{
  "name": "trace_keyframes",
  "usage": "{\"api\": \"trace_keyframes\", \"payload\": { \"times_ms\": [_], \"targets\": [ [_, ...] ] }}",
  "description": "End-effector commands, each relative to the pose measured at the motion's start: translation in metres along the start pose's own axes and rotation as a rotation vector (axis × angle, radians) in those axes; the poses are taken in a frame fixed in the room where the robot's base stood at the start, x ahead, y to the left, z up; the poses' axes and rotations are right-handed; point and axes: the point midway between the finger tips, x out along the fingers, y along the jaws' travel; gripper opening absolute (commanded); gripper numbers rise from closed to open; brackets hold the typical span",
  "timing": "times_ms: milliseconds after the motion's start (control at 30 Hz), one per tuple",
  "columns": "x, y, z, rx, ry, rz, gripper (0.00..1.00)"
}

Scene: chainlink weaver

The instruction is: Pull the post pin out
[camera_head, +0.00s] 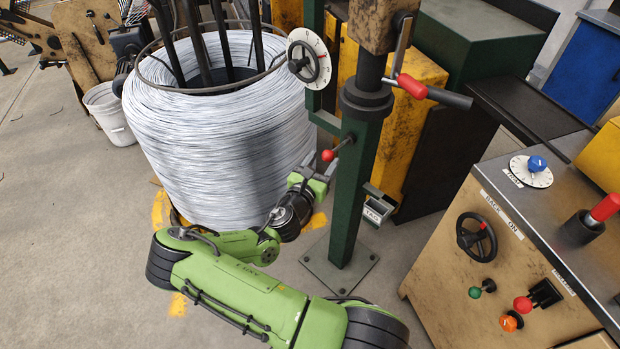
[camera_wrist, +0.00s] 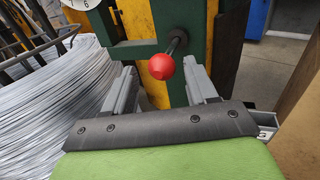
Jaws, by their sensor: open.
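The post pin has a red ball knob (camera_head: 327,155) on a dark rod and sticks out of the left side of the dark green post (camera_head: 353,200). In the wrist view the red knob (camera_wrist: 161,67) is just beyond and between my two fingers, with its dark rod running up to the right into the post. My gripper (camera_head: 322,168) is open and empty, just below the knob in the head view. In the wrist view my gripper (camera_wrist: 163,88) shows its grey fingers on either side of the knob, apart from it. The rod's inner end is hidden in the post.
A large coil of wire (camera_head: 215,130) stands close left of my gripper. A crank with a red grip (camera_head: 412,86) and a white dial (camera_head: 308,58) sit higher on the post. A control cabinet (camera_head: 480,260) stands at right. A small tag box (camera_head: 377,206) hangs on the post.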

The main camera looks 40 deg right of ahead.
Motion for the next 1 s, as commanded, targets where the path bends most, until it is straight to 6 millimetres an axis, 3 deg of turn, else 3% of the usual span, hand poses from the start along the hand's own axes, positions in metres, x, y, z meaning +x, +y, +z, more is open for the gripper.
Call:
{"api": "trace_keyframes", "payload": {
  "times_ms": [300,433,600,1000],
  "targets": [
    [-0.091,0.002,0.002,-0.002,0.002,0.008,0.57],
    [-0.116,0.002,0.001,-0.001,0.002,0.006,0.57],
    [-0.128,0.001,0.001,0.001,0.0,0.003,0.57],
    [-0.128,0.001,0.0,0.001,0.0,0.002,0.57]
  ]
}}
